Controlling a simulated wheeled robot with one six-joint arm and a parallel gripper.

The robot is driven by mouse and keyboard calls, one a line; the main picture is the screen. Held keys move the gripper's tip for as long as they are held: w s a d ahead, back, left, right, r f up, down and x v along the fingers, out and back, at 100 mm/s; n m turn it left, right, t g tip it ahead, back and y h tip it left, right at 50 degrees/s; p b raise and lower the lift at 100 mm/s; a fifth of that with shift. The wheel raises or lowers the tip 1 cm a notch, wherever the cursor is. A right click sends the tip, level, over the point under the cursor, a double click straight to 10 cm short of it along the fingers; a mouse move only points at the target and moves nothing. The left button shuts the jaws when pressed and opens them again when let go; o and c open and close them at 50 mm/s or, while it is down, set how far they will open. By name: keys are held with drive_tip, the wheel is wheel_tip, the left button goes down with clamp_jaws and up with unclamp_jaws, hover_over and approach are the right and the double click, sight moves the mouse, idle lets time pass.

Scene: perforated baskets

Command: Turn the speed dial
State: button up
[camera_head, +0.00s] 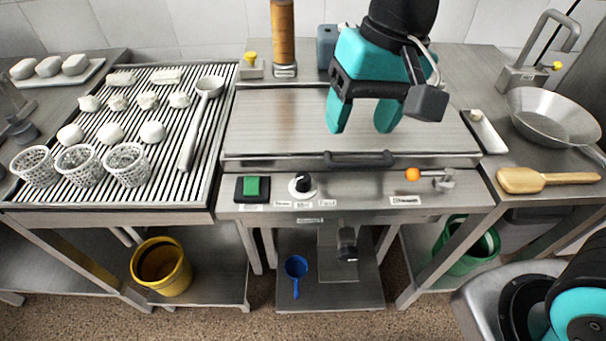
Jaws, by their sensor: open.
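The speed dial (301,185) is a black knob on a pale round base on the front panel of the steel machine, left of centre. Small labels sit just below it; their text is too small to read. My gripper (362,127) has teal fingers pointing down. It is open and empty over the machine's flat steel lid (270,125), behind and to the right of the dial, apart from it. The whole dial is visible.
A green switch (252,187) sits left of the dial, and an orange-tipped lever (412,175) to its right. A dark handle (360,159) runs along the lid's front edge. A slatted rack with white baskets (127,165) stands left; a pan (552,118) lies right.

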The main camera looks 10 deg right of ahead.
sight(303, 177)
drive_tip(key=w+a+f+m+h, duration=0.2)
drive_tip(key=w+a+f+m, duration=0.2)
drive_tip(key=w+a+m, duration=0.3)
drive_tip(key=f, duration=1.1)
drive_tip(key=w+d+f, duration=0.1)
drive_tip(key=f, duration=0.4)
drive_tip(key=shift+f+p, duration=0.25)
drive_tip(key=shift+p, duration=0.15)
drive_tip(key=c, duration=0.9)
